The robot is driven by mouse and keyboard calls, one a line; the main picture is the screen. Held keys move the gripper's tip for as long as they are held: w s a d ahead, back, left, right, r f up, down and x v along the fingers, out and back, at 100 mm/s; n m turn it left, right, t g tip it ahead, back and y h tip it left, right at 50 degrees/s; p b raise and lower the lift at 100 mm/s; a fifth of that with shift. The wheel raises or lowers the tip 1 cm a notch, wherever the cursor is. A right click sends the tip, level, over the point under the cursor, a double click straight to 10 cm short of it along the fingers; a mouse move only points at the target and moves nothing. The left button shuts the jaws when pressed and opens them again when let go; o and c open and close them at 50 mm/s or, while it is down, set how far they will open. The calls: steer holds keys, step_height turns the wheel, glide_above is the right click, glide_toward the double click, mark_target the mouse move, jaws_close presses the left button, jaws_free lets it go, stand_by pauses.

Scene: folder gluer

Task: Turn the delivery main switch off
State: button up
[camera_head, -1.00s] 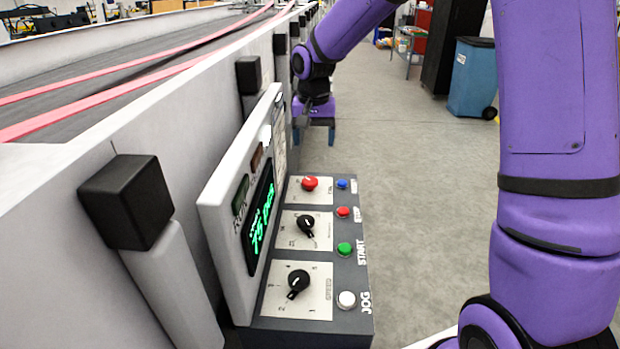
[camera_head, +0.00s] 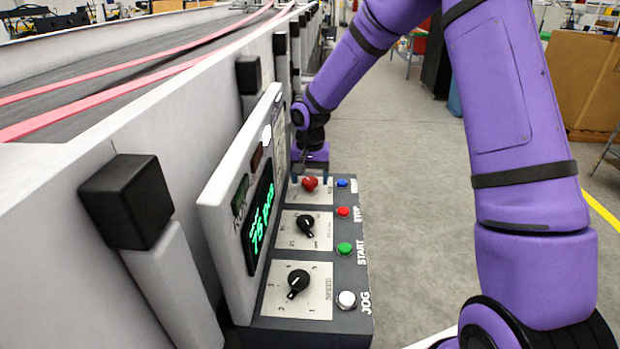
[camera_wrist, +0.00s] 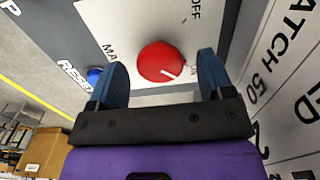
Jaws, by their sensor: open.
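The main switch is a round red knob (camera_head: 310,183) on a light plate at the far end of the control panel. In the wrist view the red knob (camera_wrist: 160,62) has a white pointer line aimed at the lower right, toward a label mostly hidden by a finger; the "OFF" label is at the upper right. My gripper (camera_head: 311,180) is at the panel's far end, at the knob. In the wrist view my gripper (camera_wrist: 163,80) is open, with one blue finger on each side of the knob and a visible gap to both.
A blue reset button (camera_head: 342,183) sits beside the knob, close to one finger in the wrist view. Red stop (camera_head: 343,212), green start (camera_head: 344,249) and white jog (camera_head: 346,300) buttons line the panel's right edge. Two black knobs are nearer. An upright display board (camera_head: 240,205) stands left.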

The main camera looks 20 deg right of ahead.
steer(key=shift+f, duration=0.3)
steer(key=c, duration=0.9)
